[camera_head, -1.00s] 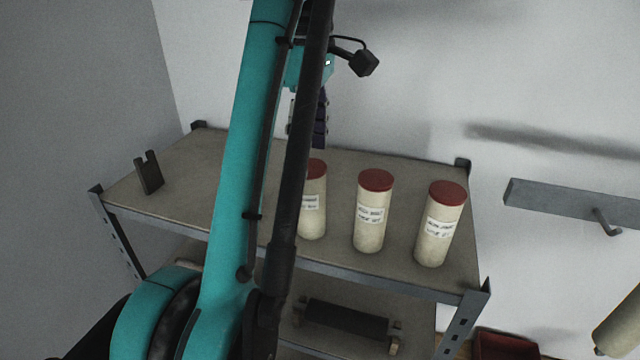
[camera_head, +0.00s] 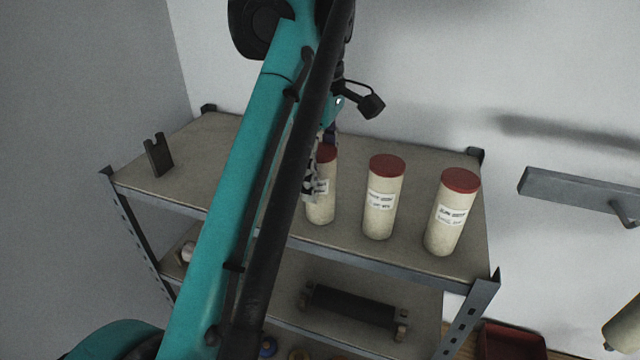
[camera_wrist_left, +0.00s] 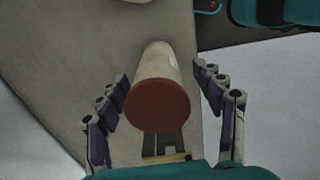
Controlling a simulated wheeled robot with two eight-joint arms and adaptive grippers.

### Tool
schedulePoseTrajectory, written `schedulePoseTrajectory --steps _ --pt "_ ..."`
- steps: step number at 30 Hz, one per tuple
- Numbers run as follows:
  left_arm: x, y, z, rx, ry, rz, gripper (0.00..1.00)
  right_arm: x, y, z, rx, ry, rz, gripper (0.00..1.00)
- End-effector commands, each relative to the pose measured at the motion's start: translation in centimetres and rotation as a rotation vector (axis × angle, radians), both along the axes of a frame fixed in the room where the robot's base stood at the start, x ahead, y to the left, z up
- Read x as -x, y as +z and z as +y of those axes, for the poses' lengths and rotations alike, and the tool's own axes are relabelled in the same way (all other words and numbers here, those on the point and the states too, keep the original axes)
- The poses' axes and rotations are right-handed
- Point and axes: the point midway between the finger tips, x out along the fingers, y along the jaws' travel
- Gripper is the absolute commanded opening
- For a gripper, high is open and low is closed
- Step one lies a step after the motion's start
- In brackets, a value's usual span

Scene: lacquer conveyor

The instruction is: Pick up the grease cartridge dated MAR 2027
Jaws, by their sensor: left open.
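Three cream grease cartridges with red caps stand upright on the top shelf: a left one (camera_head: 321,207), a middle one (camera_head: 379,222) and a right one (camera_head: 446,235). Each has a white label whose date is too small to read. My left gripper (camera_head: 318,172) is at the left cartridge, partly hidden by my teal arm. In the left wrist view the gripper (camera_wrist_left: 163,105) is open, with one finger on each side of a red-capped cartridge (camera_wrist_left: 158,104) and visible gaps between. My right gripper is not in view.
The metal shelf unit (camera_head: 190,187) has a dark notched bracket (camera_head: 157,155) at its left. A dark roller (camera_head: 353,306) lies on the lower shelf. A grey wall rail with a hook (camera_head: 575,192) is at right. A red bin (camera_head: 512,341) sits low right.

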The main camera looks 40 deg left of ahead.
Motion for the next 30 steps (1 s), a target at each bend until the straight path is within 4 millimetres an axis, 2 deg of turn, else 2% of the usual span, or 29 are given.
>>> schedulePoseTrajectory --steps 3,4,9,11,23,26,30 --pt "0.0 0.0 0.0 0.000 0.000 0.000 0.68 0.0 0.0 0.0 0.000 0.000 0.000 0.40" --pt "0.0 0.0 0.0 0.000 0.000 0.000 0.63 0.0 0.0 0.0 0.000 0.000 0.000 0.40" --pt "0.0 0.0 0.0 0.000 0.000 0.000 0.18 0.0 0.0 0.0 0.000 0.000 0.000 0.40" --pt "0.0 0.0 0.0 0.000 0.000 0.000 0.03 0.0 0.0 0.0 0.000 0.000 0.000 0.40" --pt "0.0 0.7 0.0 0.000 0.000 0.000 0.03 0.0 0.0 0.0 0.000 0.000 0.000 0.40" --pt "-0.1 1.7 0.0 0.000 0.000 0.000 0.03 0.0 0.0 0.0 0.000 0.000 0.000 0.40" --pt "-0.1 4.2 0.0 0.000 0.000 0.000 0.03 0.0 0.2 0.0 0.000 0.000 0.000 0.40"
